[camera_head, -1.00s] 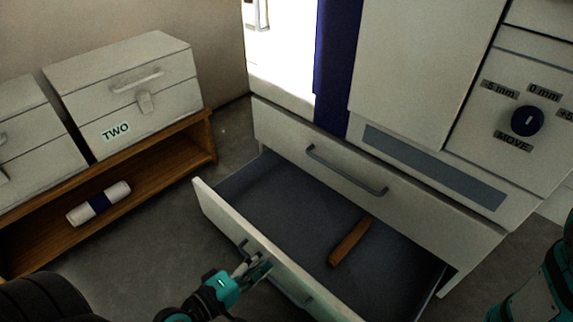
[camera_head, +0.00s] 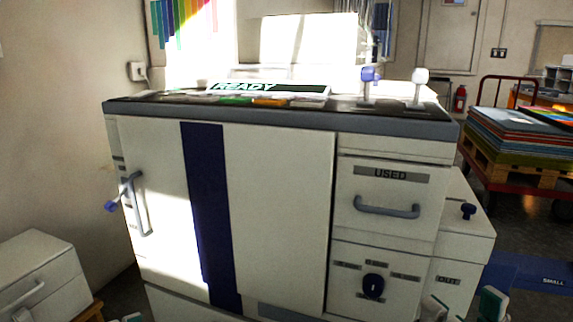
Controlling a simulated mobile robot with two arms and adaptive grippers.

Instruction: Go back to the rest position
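Only small teal and pale parts of my arms show at the bottom edge of the head view, one at the lower left and others at the lower right. No gripper fingers can be made out, so neither gripper's state shows. In front of me stands a large white cabinet machine (camera_head: 275,200) with a dark blue vertical stripe (camera_head: 205,210). The lower drawer and the brown bar seen in it earlier are outside the view now.
A READY sign (camera_head: 268,88) lies on the machine's top. A white box (camera_head: 40,270) stands lower left. A red cart (camera_head: 500,182) with stacked sheets stands right.

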